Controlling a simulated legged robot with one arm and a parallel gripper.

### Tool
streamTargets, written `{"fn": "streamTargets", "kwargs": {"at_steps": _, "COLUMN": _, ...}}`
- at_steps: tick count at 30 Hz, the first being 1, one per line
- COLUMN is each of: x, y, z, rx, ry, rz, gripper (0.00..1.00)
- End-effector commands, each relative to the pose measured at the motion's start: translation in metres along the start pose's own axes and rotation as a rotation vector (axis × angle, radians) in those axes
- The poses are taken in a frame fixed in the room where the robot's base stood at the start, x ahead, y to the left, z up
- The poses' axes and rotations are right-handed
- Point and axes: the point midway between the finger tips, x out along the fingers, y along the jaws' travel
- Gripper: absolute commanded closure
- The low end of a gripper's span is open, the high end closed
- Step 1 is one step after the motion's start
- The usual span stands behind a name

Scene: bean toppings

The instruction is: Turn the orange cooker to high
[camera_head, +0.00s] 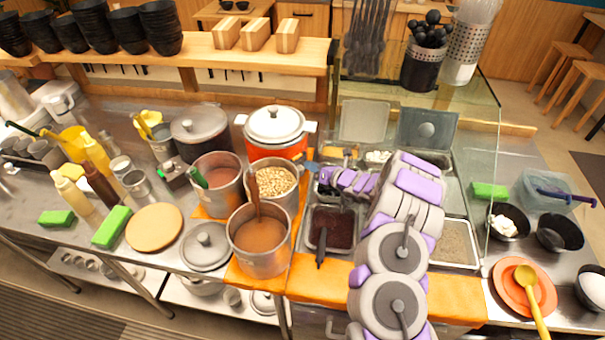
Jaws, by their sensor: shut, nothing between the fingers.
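The orange cooker (290,152) stands at the back middle of the steel counter, with a white lid and white side handles. Its front is partly hidden by the pot of beans (272,183), and I cannot make out its control or setting. My purple and grey arm reaches up from the lower right and bends left. My gripper (314,168) is small in view, shut and empty, just right of the cooker's lower right side. I cannot tell whether it touches the cooker.
A pot of brown liquid (260,240) and a pot with a green-handled utensil (218,180) crowd the cooker's front and left. A dark lidded pot (200,130) stands further left. Topping trays (452,240) lie under my arm. A glass guard (490,170) rises to the right.

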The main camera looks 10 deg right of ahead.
Motion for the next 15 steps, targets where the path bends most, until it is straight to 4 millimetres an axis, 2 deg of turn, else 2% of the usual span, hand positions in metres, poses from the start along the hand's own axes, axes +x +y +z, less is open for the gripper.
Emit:
{"fn": "streamTargets", "kwargs": {"at_steps": 1, "x": 0.0006, "y": 0.0015, "z": -0.0100, "rx": 0.004, "ry": 0.019, "rz": 0.005, "gripper": 1.00}}
{"fn": "streamTargets", "kwargs": {"at_steps": 3, "x": -0.0001, "y": 0.0014, "z": -0.0109, "rx": 0.005, "ry": 0.020, "rz": 0.005, "gripper": 1.00}}
{"fn": "streamTargets", "kwargs": {"at_steps": 15, "x": -0.0058, "y": -0.0015, "z": -0.0036, "rx": 0.005, "ry": 0.019, "rz": 0.005, "gripper": 1.00}}
